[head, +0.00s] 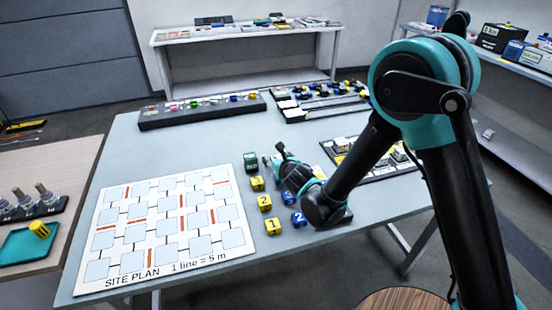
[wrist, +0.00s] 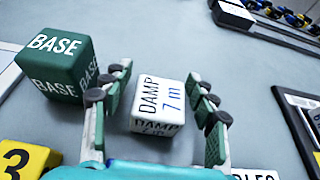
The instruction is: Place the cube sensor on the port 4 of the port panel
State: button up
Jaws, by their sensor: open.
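A white cube (wrist: 158,104) marked "DAMP 7 m" sits on the table between my gripper's fingers in the wrist view; it looks like the cube sensor. My gripper (wrist: 162,88) is open, with one finger on each side of the cube and a visible gap on both sides. In the head view my gripper (head: 272,160) is low over the middle of the table. A long dark panel (head: 152,122) with several coloured pieces lies at the back. I cannot read port numbers, so which board is the port panel is unclear.
A green BASE cube (wrist: 54,68) stands close to the left finger. Yellow cubes (head: 265,202) and blue cubes (head: 288,198) stand nearby. A site plan board (head: 245,256) lies at left. Another board with blocks (head: 290,117) is at back right.

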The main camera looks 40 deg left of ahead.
jog(key=v, duration=1.2)
